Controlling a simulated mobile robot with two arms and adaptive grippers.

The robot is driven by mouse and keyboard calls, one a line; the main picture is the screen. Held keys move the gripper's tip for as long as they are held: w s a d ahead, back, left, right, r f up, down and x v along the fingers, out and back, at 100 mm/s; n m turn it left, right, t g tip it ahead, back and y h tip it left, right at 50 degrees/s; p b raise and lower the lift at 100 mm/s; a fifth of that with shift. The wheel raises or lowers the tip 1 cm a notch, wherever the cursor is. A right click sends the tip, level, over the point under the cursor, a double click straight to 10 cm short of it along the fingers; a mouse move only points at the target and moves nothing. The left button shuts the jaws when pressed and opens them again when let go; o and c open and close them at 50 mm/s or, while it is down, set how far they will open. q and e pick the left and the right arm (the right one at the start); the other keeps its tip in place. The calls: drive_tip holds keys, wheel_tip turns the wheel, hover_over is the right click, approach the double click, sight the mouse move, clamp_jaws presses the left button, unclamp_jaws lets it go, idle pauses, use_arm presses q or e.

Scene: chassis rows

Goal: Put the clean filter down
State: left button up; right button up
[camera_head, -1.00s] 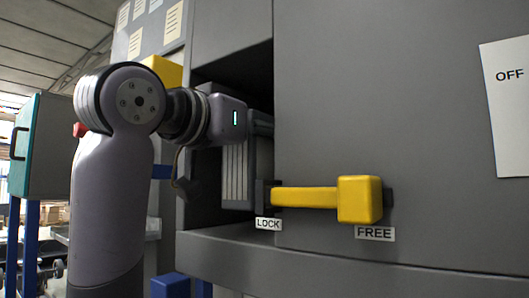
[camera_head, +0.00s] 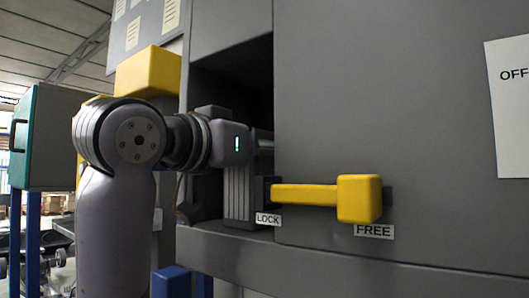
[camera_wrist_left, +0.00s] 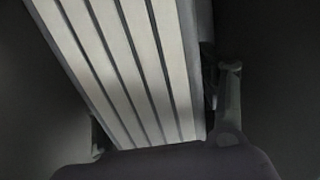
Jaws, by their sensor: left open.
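The filter, a grey ribbed panel (camera_head: 238,195), stands upright in the dark opening of the grey cabinet. In the left wrist view its pale ribs (camera_wrist_left: 130,60) fill the middle, slanting across the picture. My left gripper (camera_head: 262,143) reaches into the opening at the filter's upper part. In the wrist view my left gripper (camera_wrist_left: 163,100) has its fingers spread, one on each side of the filter. I cannot tell whether they touch it. The filter's base and far side are hidden. My right gripper is not in view.
A yellow lever (camera_head: 315,195) sticks out beside the opening, between the LOCK label (camera_head: 268,219) and the FREE label (camera_head: 374,231). The cabinet's ledge (camera_head: 225,243) runs below. A yellow block (camera_head: 150,72) and a teal-edged box (camera_head: 55,135) stand to the left.

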use_arm(q)
drive_tip(key=b+v, duration=0.5)
drive_tip(key=v, duration=0.7)
drive_tip(key=shift+r, duration=0.15)
idle(0.7)
